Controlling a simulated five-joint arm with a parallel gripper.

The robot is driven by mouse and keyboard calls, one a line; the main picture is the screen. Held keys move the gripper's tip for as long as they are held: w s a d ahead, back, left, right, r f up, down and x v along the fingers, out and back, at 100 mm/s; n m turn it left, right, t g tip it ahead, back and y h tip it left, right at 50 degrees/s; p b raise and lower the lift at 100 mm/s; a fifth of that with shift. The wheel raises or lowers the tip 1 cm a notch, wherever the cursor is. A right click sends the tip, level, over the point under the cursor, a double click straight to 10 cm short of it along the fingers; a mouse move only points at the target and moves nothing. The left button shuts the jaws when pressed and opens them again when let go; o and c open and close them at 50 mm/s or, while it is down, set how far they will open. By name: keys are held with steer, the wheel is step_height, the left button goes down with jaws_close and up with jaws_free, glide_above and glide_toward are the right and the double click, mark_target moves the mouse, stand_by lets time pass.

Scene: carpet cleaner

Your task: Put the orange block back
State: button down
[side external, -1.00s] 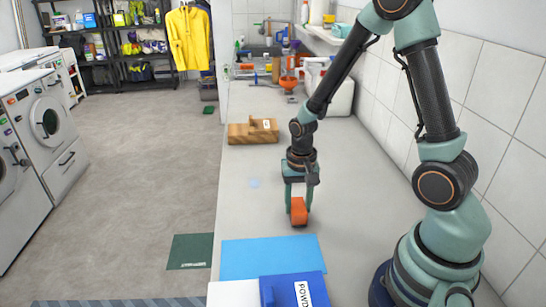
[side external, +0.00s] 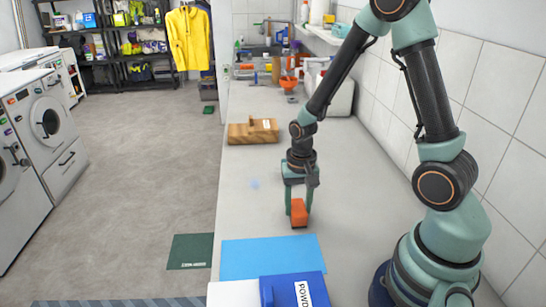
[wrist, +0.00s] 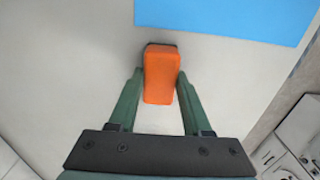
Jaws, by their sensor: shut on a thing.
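The orange block (side external: 299,214) is between the two fingers of my gripper (side external: 298,205), low over the grey counter just behind the blue mat. My gripper is shut on it. In the wrist view the orange block (wrist: 161,75) stands between the green fingertips of my gripper (wrist: 160,85), its far end reaching past them. I cannot tell whether the block's underside touches the counter.
A light blue mat (side external: 270,257) lies in front of the block, with a dark blue powder box (side external: 294,290) nearer the camera. A wooden block holder (side external: 253,132) sits farther back. Bottles and an orange funnel (side external: 289,83) stand at the far end. Bare counter lies between.

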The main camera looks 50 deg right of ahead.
steer(key=shift+c, duration=1.3)
jaws_free()
steer(key=s+a+r+n+t, duration=0.1)
steer(key=r+n, duration=0.3)
steer(key=r, duration=0.7)
steer(key=s+a+r+n+t, duration=0.2)
steer(key=a+r+n+t, duration=0.2)
steer(key=r, duration=0.8)
steer(key=shift+s+a+n+t, duration=0.25)
steer(key=shift+n+t, duration=0.05)
steer(key=shift+n, duration=0.2)
